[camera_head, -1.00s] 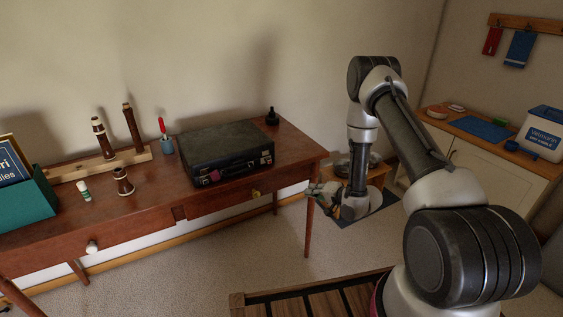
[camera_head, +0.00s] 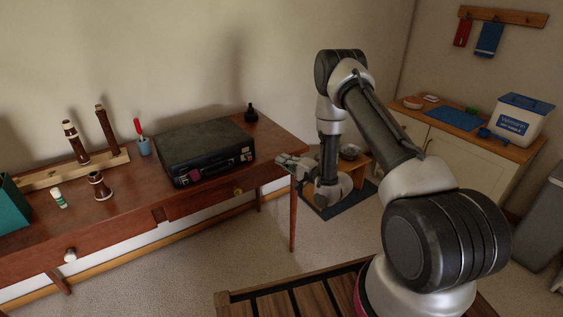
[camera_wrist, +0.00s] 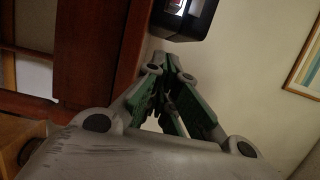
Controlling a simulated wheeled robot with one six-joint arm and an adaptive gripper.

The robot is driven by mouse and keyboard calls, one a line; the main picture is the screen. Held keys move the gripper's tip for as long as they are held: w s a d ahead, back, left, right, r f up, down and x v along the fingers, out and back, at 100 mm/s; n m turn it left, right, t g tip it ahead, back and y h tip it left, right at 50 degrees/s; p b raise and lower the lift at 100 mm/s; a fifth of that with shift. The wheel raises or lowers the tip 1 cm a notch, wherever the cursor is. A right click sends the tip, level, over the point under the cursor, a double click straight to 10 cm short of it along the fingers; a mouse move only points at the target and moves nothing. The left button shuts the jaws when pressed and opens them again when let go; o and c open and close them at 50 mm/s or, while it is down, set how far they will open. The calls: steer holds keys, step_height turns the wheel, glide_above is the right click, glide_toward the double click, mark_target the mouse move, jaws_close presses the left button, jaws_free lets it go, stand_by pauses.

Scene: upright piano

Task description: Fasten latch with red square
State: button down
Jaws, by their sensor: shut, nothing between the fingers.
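A black case (camera_head: 205,150) lies closed on the wooden desk. Its front carries two small metal latches, a left one (camera_head: 184,179) with a reddish patch near it and a right one (camera_head: 246,154); the squares' colours are too small to tell surely. In the wrist view, the case's dark corner (camera_wrist: 188,22) is at the top, with a pale latch and a hint of red (camera_wrist: 179,6) at the frame edge. My gripper (camera_head: 283,160) is beside the desk's right end, right of the case and apart from it. Its fingertips (camera_wrist: 160,62) are shut and empty.
The desk (camera_head: 110,223) has a wooden stand (camera_head: 75,170) with instrument pieces, a cup (camera_head: 145,147) with a red-handled tool and a dark bottle (camera_head: 251,113). A low cabinet (camera_head: 455,150) with a white tub (camera_head: 520,120) is at right. Carpet is open before the desk.

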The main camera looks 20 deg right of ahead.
mark_target(262, 163)
steer(key=x, duration=0.7)
steer(key=shift+w+a, duration=0.15)
steer(key=shift+w, duration=0.05)
steer(key=a, duration=0.1)
steer(key=s+a, duration=0.1)
steer(key=shift+s+a, duration=0.1)
steer(key=shift+a, duration=0.15)
steer(key=shift+s+a, duration=0.2)
steer(key=shift+a, duration=0.3)
